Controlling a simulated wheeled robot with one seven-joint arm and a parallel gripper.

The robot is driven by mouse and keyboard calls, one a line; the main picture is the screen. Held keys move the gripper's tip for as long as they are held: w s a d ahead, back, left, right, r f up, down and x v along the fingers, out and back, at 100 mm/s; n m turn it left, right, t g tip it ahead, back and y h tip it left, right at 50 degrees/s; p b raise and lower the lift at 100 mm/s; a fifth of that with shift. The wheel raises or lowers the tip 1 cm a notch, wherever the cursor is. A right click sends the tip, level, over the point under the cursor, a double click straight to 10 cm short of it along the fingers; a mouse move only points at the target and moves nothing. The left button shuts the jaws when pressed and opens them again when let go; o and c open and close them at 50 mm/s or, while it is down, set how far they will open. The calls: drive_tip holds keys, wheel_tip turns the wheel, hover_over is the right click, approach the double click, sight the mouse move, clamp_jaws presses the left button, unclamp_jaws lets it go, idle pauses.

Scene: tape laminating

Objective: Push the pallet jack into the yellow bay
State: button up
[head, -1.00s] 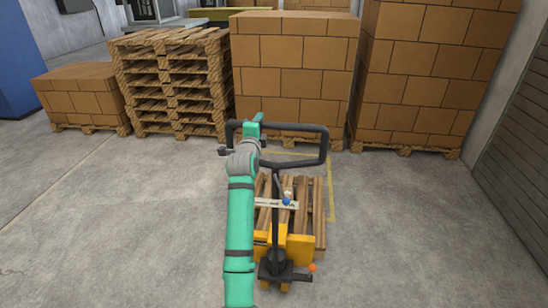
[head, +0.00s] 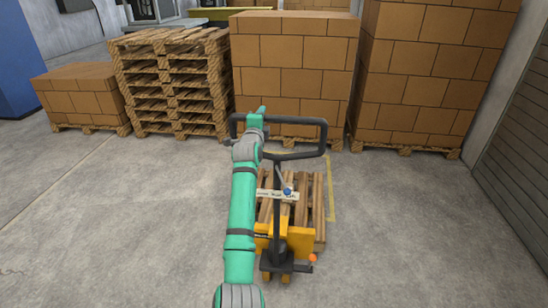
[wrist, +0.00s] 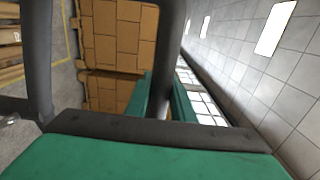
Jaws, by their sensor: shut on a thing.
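The pallet jack (head: 294,241) has a yellow body and a black loop handle (head: 324,138), with a wooden pallet (head: 317,205) over its forks. My green gripper (head: 257,117) is shut on the left part of the handle's far bar. In the wrist view the green fingers (wrist: 165,98) close around the dark handle bar (wrist: 171,50). The yellow bay (head: 330,188) is a floor outline; its right line runs just right of the pallet and its far line shows behind the handle. The pallet's near end and the jack's body are on the near side of that right line's end. The bay's left side is hidden.
Stacked empty pallets (head: 172,85) and carton stacks (head: 292,65) (head: 418,75) stand in a row beyond the bay. A low carton stack (head: 82,97) is at the left. A grey wall (head: 510,140) bounds the right. Floor on both sides is clear.

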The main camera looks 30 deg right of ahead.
drive_tip(key=x, duration=0.8)
drive_tip(key=shift+w+f, duration=0.2)
drive_tip(key=shift+w, duration=0.25)
drive_tip(key=o, duration=1.3)
drive_tip(key=shift+w+a, duration=0.1)
drive_tip(key=shift+a, duration=0.15)
drive_tip(key=o, duration=1)
drive_tip(key=shift+d+r, duration=0.1)
drive_tip(key=shift+d, duration=0.3)
drive_tip(key=shift+o, duration=0.2)
drive_tip(key=shift+d, duration=0.1)
drive_tip(key=shift+d, duration=0.15)
